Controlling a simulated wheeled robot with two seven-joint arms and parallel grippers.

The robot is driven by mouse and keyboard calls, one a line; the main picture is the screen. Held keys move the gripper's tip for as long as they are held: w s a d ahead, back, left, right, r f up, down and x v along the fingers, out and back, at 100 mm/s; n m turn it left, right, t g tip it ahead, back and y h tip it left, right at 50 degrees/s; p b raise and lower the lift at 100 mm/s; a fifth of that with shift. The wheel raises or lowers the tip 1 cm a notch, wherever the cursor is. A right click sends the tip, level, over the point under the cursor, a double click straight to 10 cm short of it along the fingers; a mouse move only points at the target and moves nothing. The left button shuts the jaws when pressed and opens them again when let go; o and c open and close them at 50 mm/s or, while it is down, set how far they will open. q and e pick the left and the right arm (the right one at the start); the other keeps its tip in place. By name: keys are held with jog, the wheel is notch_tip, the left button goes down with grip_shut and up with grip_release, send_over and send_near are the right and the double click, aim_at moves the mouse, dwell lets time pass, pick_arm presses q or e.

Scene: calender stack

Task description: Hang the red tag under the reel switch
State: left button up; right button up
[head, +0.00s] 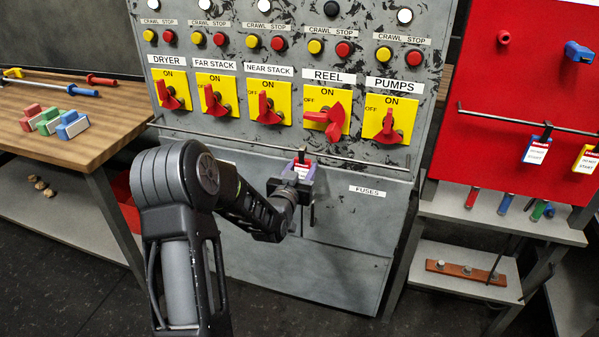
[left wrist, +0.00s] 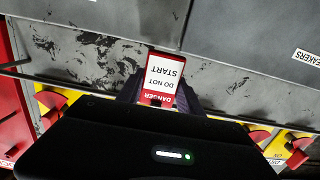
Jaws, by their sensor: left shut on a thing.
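The red tag (head: 302,168) with a white "DANGER DO NOT START" label is in my left gripper (head: 298,186), which is shut on it. The tag also fills the middle of the left wrist view (left wrist: 164,78), upside down there. Its dark hook is at the height of the panel's rail (head: 240,144); I cannot tell whether it rests on it. The reel switch (head: 328,120) is a red handle on a yellow plate, turned sideways towards OFF. The tag is below it and slightly left. My right gripper is not in view.
The rail runs under all the switches, from the dryer switch (head: 170,92) to the pumps switch (head: 388,128). A red board (head: 490,130) at right carries a blue tag (head: 536,150) and a yellow tag (head: 588,158). A wooden bench (head: 100,135) with padlocks stands at left.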

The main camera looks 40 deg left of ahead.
pick_arm(q)
jog(key=shift+x, duration=0.8)
jog(key=shift+w+a+f, duration=0.1)
jog(key=shift+w+a, duration=0.05)
jog(key=shift+w, duration=0.1)
jog(key=shift+f+b, duration=0.4)
jog(key=shift+b, duration=0.3)
jog(key=o, duration=1.4)
jog(key=shift+o, duration=0.2)
jog(key=shift+s, duration=0.1)
jog(key=b+v, duration=0.1)
jog(key=v, duration=0.6)
jog(key=shift+s+d, duration=0.2)
jog(key=shift+s, duration=0.15)
